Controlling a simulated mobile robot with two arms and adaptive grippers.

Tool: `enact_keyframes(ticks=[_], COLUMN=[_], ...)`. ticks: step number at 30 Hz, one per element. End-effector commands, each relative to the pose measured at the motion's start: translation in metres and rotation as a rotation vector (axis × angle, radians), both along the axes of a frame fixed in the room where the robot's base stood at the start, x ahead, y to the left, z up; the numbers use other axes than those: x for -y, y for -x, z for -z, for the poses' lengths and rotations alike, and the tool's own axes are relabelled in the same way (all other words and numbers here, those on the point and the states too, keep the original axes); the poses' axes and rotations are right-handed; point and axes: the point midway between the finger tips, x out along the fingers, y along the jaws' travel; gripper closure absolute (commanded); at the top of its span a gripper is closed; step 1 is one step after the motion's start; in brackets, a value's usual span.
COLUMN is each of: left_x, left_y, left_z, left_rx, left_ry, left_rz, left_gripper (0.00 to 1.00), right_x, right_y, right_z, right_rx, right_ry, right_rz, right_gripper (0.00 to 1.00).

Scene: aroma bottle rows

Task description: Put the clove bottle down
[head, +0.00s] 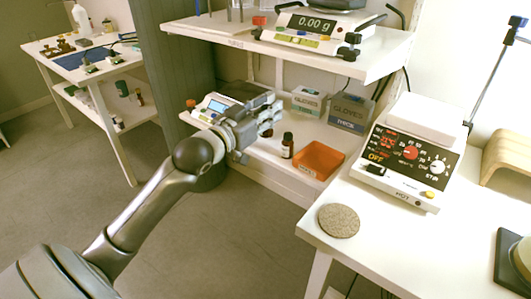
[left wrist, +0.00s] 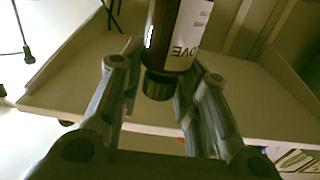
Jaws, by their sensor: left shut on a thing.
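The clove bottle (left wrist: 180,35) is brown glass with a black cap and a white label whose letters end in "OVE". It shows upside down in the left wrist view, between the two fingers of my left gripper (left wrist: 160,88), which is shut on it. Its far part is cut off by the picture edge. In the head view my left gripper (head: 268,119) is over the lower shelf (head: 262,151), and I cannot make out the held bottle clearly there. My right gripper is not in view.
A small brown bottle (head: 287,146) stands on the lower shelf, right of the gripper and left of an orange tray (head: 318,160); its label is unreadable. The upper shelf (head: 240,40) with a balance (head: 312,28) hangs above. A hotplate (head: 405,150) stands right.

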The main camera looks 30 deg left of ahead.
Motion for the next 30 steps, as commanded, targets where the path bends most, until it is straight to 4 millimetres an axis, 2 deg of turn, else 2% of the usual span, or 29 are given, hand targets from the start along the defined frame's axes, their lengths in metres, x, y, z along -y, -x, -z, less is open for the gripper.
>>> enact_keyframes(ticks=[5, 14, 17, 18, 23, 27, 30], left_x=[-0.009, -0.044, -0.055, -0.059, -0.072, -0.076, -0.077], left_y=[-0.010, -0.061, -0.079, -0.084, -0.105, -0.112, -0.114], left_z=[0.005, 0.032, 0.041, 0.053, 0.082, 0.090, 0.093], left_rx=[0.002, 0.003, 0.004, 0.000, 0.002, 0.004, 0.003], left_ry=[-0.001, -0.001, -0.001, 0.000, -0.001, 0.000, -0.001], left_rz=[-0.002, -0.005, -0.004, -0.004, -0.003, 0.000, 0.000], left_gripper=[0.94, 0.94, 0.94, 0.94, 0.94, 0.94, 0.94], right_x=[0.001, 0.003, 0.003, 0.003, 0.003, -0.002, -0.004], right_y=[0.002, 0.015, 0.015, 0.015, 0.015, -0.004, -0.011], right_z=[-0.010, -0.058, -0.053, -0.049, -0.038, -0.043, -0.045], right_rx=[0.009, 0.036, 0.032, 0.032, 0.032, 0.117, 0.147], right_ry=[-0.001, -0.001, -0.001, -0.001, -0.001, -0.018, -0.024], right_rz=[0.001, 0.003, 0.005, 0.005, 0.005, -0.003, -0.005], right_gripper=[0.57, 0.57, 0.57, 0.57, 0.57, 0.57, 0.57])
